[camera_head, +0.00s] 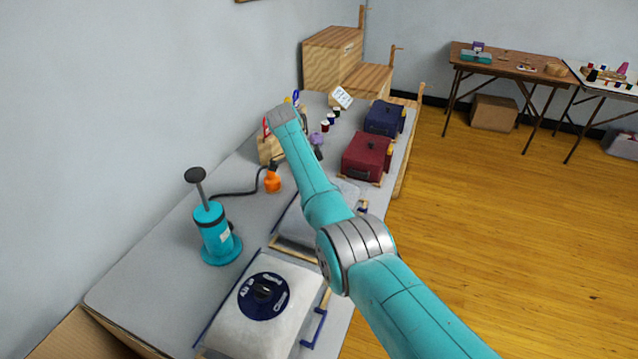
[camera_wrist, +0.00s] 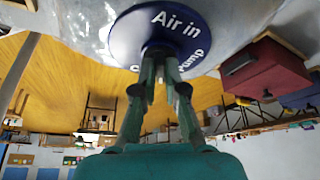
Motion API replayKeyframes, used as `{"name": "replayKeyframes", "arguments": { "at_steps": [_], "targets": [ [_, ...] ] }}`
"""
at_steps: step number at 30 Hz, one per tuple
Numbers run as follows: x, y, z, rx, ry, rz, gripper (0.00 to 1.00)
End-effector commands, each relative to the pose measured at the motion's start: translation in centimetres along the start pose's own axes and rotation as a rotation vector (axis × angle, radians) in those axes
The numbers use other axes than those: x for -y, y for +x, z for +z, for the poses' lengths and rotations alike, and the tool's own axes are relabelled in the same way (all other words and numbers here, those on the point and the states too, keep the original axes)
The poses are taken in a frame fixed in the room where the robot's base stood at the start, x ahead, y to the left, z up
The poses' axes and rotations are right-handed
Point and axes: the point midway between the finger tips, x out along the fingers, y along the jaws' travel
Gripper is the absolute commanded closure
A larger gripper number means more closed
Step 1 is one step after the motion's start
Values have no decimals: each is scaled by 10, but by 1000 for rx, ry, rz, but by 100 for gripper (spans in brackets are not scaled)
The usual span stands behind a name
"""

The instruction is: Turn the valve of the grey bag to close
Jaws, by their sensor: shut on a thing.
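The grey bag (camera_head: 298,226) lies on the bench in the head view, largely hidden behind my arm. In the wrist view its grey surface (camera_wrist: 75,22) fills the top. Its round dark blue valve (camera_wrist: 128,36) carries white lettering; "Air in" is readable and another word is partly covered. My gripper (camera_wrist: 160,52) is shut on the dark knob at the valve's middle, and its fingers hide most of the knob. The knob's exact angle cannot be told. The gripper's fingers are hidden in the head view.
A paler bag (camera_head: 235,325) with a blue dial (camera_head: 263,296) lies nearer. A teal pump (camera_head: 214,232) with a black hose and orange end (camera_head: 272,181) stands left. Red (camera_head: 367,157) and navy (camera_head: 384,117) boxes stand beyond.

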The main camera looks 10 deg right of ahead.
Motion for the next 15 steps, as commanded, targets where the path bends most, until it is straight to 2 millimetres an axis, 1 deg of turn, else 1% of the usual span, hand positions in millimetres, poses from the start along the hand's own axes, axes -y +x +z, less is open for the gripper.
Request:
{"name": "replayKeyframes", "arguments": {
  "at_steps": [15],
  "targets": [
    [2, 0, 0, 1, 141, 59, 100]
  ]
}}
